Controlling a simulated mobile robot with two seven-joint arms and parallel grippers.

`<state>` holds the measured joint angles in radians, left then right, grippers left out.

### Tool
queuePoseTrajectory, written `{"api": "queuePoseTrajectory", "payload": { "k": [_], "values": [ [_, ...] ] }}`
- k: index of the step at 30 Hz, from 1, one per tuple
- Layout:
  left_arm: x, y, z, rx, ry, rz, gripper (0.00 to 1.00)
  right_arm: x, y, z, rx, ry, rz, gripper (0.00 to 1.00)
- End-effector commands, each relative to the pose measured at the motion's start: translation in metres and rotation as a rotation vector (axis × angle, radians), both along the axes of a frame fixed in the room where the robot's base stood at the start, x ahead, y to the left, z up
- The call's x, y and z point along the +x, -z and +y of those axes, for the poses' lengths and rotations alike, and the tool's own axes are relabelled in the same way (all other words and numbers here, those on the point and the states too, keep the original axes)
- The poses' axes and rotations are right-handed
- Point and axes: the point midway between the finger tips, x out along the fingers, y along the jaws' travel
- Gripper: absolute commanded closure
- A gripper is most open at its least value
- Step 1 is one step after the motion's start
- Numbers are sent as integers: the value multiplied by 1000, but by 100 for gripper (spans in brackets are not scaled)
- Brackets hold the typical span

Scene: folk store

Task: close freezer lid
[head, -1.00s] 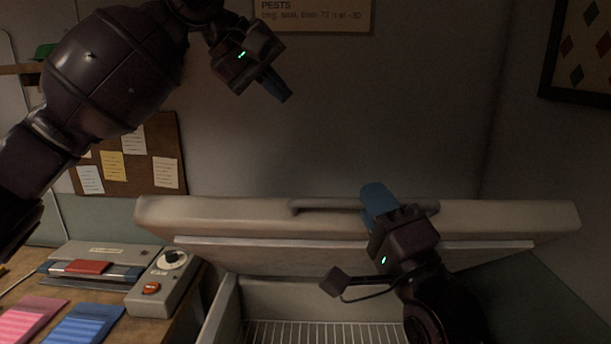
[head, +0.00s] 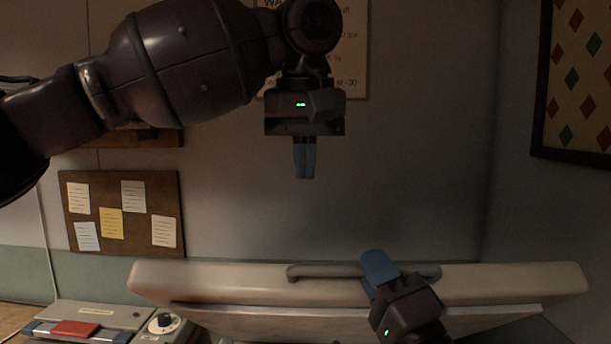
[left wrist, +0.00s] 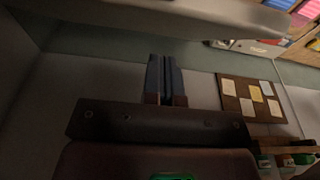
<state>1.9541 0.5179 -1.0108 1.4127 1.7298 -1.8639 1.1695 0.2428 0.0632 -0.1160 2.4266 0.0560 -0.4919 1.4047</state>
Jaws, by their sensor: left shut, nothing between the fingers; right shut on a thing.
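The freezer lid (head: 220,281) spans the lower part of the head view, raised and tilted open, with a long handle bar (head: 325,271) along its upper edge. My right gripper (head: 378,266) is shut on the handle, right of its middle. My left gripper (head: 304,176) is shut and empty, pointing down in front of the wall above the lid, apart from it. In the left wrist view its blue fingers (left wrist: 165,80) are together, and the lid's pale edge (left wrist: 190,12) crosses the top. The freezer's inside is out of the head view now.
On the left, a bench holds a sealing machine (head: 95,316) with a dial and a red block. A cork board (head: 122,213) with paper notes hangs above it. A notice (head: 354,60) and a framed picture (head: 577,85) are on the walls.

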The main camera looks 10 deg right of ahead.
Motion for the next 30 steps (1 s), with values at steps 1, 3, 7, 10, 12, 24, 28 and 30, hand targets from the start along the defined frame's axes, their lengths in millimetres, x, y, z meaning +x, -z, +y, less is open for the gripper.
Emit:
{"api": "queuePoseTrajectory", "payload": {
  "k": [1, 3, 7, 10, 12, 24, 28, 30],
  "values": [
    [2, 10, 0, 3, 0, 3, 100, 0, 0, 1, 1, -3, 0, 100],
    [4, 22, 0, 2, 0, 3, 100, 0, 0, 1, 1, -3, 0, 100],
    [7, 45, -1, 2, 0, 3, 100, 0, 0, 1, 1, -2, 0, 100],
    [10, 62, -1, 1, 0, 2, 100, 0, 0, 1, 1, -2, 0, 100],
    [12, 74, -2, 0, 0, 2, 100, 0, 0, 1, 1, -2, 1, 100],
    [-8, 108, 3, -1, -1, 0, 100, 0, 0, 1, 1, -2, 1, 100],
    [-10, 110, 3, -2, -2, 0, 100, 0, 0, 1, 1, -2, 1, 100],
    [-10, 110, 3, -2, -2, 0, 100, 0, 0, 1, 1, -2, 1, 100]
  ]
}}
